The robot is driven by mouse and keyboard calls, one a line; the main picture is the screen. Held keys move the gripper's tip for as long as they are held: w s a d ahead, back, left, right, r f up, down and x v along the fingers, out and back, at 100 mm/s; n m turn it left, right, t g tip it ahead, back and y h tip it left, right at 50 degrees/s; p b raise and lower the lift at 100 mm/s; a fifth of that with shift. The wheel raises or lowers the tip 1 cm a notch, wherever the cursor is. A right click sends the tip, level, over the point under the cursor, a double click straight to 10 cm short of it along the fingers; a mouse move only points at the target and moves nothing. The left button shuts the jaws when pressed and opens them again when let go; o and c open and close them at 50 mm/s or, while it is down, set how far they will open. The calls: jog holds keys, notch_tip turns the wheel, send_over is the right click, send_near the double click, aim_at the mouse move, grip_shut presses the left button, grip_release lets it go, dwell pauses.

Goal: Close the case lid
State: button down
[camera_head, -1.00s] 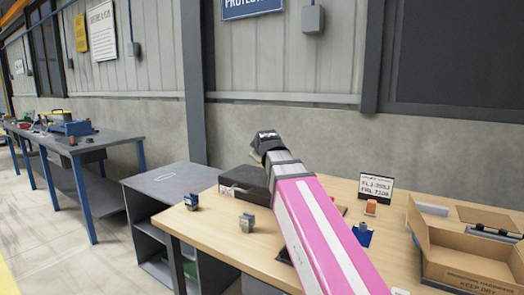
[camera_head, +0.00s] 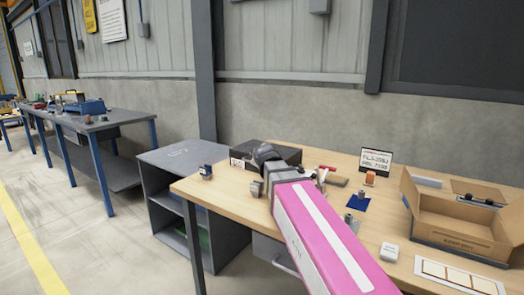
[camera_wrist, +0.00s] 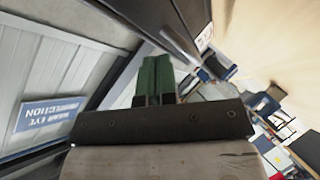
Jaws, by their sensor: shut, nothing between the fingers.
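The case (camera_head: 288,152) is a dark, low box near the back left of the wooden table. Its dark top looks flat and level, but my arm covers its middle and front, so I cannot tell whether the lid is fully down. The dark end of my arm, with my gripper (camera_head: 265,153), overlaps the case in the head view; I cannot tell if it touches. In the wrist view, my gripper's green fingers (camera_wrist: 157,78) are together with nothing between them. A dark edge (camera_wrist: 198,28) lies beyond them, perhaps the case.
A blue mat (camera_head: 357,204), a sign (camera_head: 376,160) and an open cardboard box (camera_head: 460,215) are on the right. A grey cabinet (camera_head: 180,155) stands left of the table.

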jog(key=shift+s+a+f, duration=0.1)
jog(key=shift+s+f, duration=0.1)
jog(key=shift+f, duration=1.15)
